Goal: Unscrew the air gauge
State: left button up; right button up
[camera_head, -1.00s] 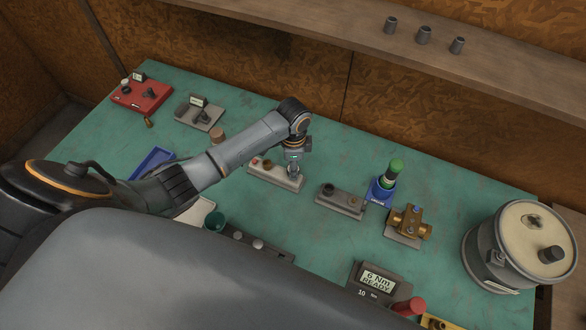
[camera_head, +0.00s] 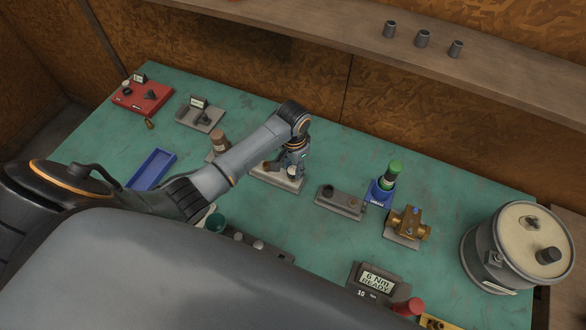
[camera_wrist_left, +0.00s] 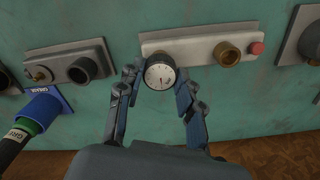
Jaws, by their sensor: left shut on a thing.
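The air gauge (camera_wrist_left: 159,73) has a round white dial with a dark rim and faces the left wrist camera. My left gripper (camera_wrist_left: 157,79) is shut on it, one finger on each side. In the head view my left gripper (camera_head: 293,161) is over the right part of the pale mounting plate (camera_head: 288,184). The plate also shows in the left wrist view (camera_wrist_left: 196,41), with a brass fitting (camera_wrist_left: 227,54) and a red button (camera_wrist_left: 256,48). The gauge hides whatever is behind it, so I cannot tell whether it touches the plate. My right gripper is not in view.
Right of the plate are a grey block (camera_head: 340,203), a green-topped bottle in a blue holder (camera_head: 380,194) and a brass valve (camera_head: 407,222). A large pot (camera_head: 512,247) stands at the right. A blue tray (camera_head: 152,170) lies at the left.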

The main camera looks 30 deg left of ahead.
aim_at(293, 170)
pick_arm(q)
jog(key=shift+n, duration=1.1)
jog(key=shift+n, duration=0.6)
jog(key=o, duration=0.8)
jog(key=shift+n, duration=0.5)
jog(key=shift+o, duration=0.4)
jog(key=shift+r, duration=0.15)
jog(key=shift+r, duration=1.4)
jog(key=o, duration=0.5)
jog(key=shift+o, duration=0.2)
jog(key=shift+r, duration=0.1)
